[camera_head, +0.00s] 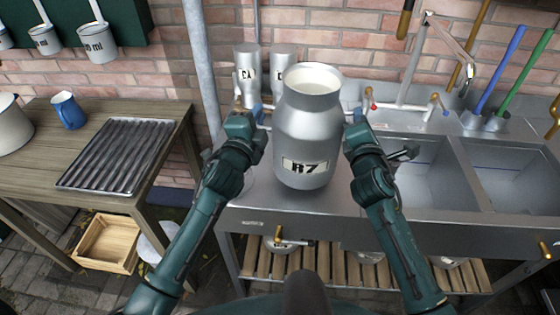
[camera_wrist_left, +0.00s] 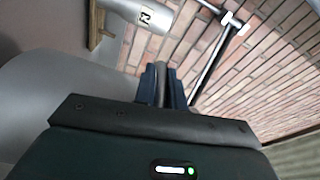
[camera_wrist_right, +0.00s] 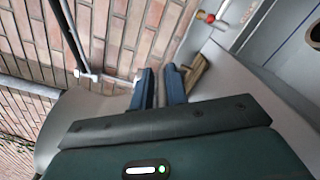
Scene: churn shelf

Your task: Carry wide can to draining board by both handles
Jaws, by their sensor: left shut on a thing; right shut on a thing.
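The wide can (camera_head: 307,130) is a silver metal churn labelled R7, open at the top with white contents showing. It is upright at the left part of the steel sink counter (camera_head: 245,200); I cannot tell whether its base touches. My left gripper (camera_head: 257,114) is at its left side, shut on a handle that shows as a grey bar between the fingers in the left wrist view (camera_wrist_left: 163,85). My right gripper (camera_head: 357,117) is at its right side, shut on the other handle, mostly hidden by the fingers. The ridged metal draining board (camera_head: 117,154) lies bare on the wooden table.
The wooden table (camera_head: 30,165) at left also holds a blue jug (camera_head: 68,110) and a white pot (camera_head: 14,125). A pipe (camera_head: 202,65) stands between table and counter. Two smaller cans (camera_head: 247,70) stand behind the wide can. Sink basins (camera_head: 435,175) and a tap (camera_head: 415,75) are right.

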